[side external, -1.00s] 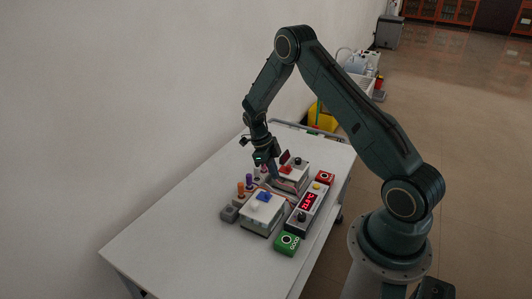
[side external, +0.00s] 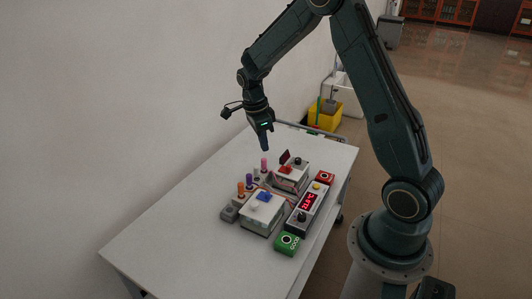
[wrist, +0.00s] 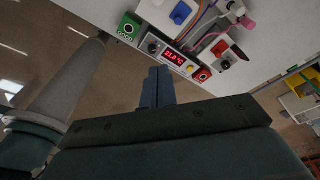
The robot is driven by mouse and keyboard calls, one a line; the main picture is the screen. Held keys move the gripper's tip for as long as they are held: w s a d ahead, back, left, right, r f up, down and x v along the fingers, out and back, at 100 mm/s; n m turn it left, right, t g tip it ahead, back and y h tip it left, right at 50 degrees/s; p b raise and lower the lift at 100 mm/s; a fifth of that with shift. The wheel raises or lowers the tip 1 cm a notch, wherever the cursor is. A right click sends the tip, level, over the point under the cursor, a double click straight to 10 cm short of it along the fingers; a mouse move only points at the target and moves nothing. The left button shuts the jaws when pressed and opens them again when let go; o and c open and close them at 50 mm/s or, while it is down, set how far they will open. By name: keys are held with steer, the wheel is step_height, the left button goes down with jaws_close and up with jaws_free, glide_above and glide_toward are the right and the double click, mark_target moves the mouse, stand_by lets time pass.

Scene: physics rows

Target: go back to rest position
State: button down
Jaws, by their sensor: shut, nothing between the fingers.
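My gripper (side external: 265,145) hangs above the far part of the white table (side external: 165,230), pointing down, with its fingers together and empty. It is clear of the devices below it. In the wrist view my gripper's blue fingers (wrist: 158,88) show close together at the middle, with nothing between them.
On the table are a white box with a blue switch (side external: 263,197), a box with a red switch (side external: 287,170), a display unit with red digits (side external: 309,202), a green button box (side external: 287,243), a red button box (side external: 325,177) and several coloured pegs (side external: 241,188). A yellow bucket (side external: 324,115) stands beyond the table.

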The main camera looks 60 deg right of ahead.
steer(key=s+a+r+n+t, duration=0.2)
steer(key=s+a+r+n, duration=0.25)
steer(key=r+n, duration=0.3)
steer(key=s+a+r+n+t, duration=0.2)
steer(key=s+a+r+n, duration=0.3)
steer(key=r, duration=0.3)
steer(key=s+a+r+n+t, duration=0.1)
steer(key=s+a+r+n, duration=0.1)
steer(key=s+n, duration=0.4)
steer(key=s+a+r+n+t+y, duration=0.1)
steer(key=s+a+r+n+t, duration=0.1)
steer(key=s+a+n, duration=0.2)
steer(key=shift+s+a+n, duration=0.3)
steer(key=shift+s+n, duration=0.85)
steer(key=shift+n, duration=0.8)
steer(key=c, duration=2.1)
jaws_free()
